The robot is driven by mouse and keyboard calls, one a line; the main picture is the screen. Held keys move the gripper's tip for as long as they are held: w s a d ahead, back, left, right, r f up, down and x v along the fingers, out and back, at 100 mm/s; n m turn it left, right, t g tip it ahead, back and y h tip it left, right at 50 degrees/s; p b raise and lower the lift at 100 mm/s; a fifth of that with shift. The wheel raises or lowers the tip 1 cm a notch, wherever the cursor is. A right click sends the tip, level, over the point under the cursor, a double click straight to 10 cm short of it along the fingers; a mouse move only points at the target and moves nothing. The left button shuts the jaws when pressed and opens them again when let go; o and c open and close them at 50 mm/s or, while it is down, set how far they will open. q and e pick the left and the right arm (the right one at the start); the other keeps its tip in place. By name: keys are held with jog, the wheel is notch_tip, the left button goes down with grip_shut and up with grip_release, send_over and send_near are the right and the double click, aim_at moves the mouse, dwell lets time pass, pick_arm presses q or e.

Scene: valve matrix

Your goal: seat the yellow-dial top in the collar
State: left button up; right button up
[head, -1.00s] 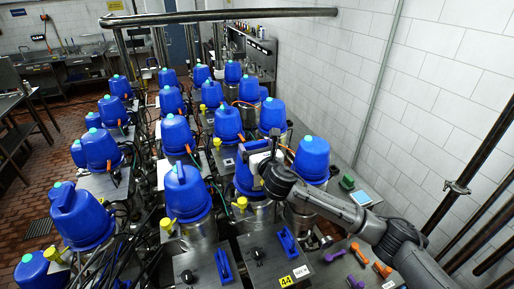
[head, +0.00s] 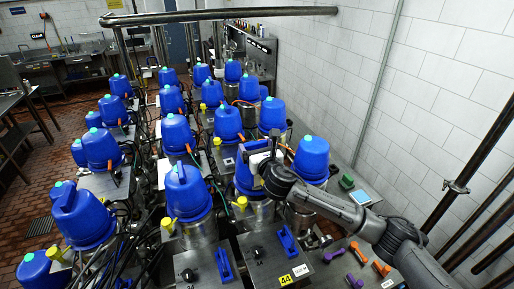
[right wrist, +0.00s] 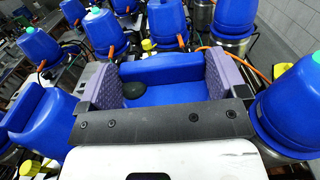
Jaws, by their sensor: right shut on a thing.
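My right gripper (head: 262,158) is shut on the upright raised part of a blue top (head: 243,178). In the right wrist view, the gripper's purple-grey pads (right wrist: 165,78) stand on either side of the blue top (right wrist: 165,95), which has a small dark round knob on it. The blue top is over a steel cylinder (head: 259,213) in the front row. A yellow part (head: 240,204) shows at its lower left; I cannot tell whether it belongs to the top. A dial face and the collar's seam are hidden, so I cannot tell whether the top is fully seated. My left gripper is not in view.
Blue-topped vessels stand close on both sides, one at the right (head: 311,157) and one at the left (head: 186,192). Grey plates with blue handles (head: 290,243) lie in front. Orange and purple tools (head: 360,253) lie at the right. A tiled wall (head: 440,110) bounds the right side.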

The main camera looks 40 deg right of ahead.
jog(key=shift+r, duration=0.1)
jog(key=shift+f, duration=0.2)
dwell(0.6)
jog(key=shift+f, duration=0.8)
jog(key=shift+f+b, duration=0.35)
jog(key=shift+f, duration=0.3)
jog(key=o, duration=1.3)
jog(key=shift+f, duration=0.1)
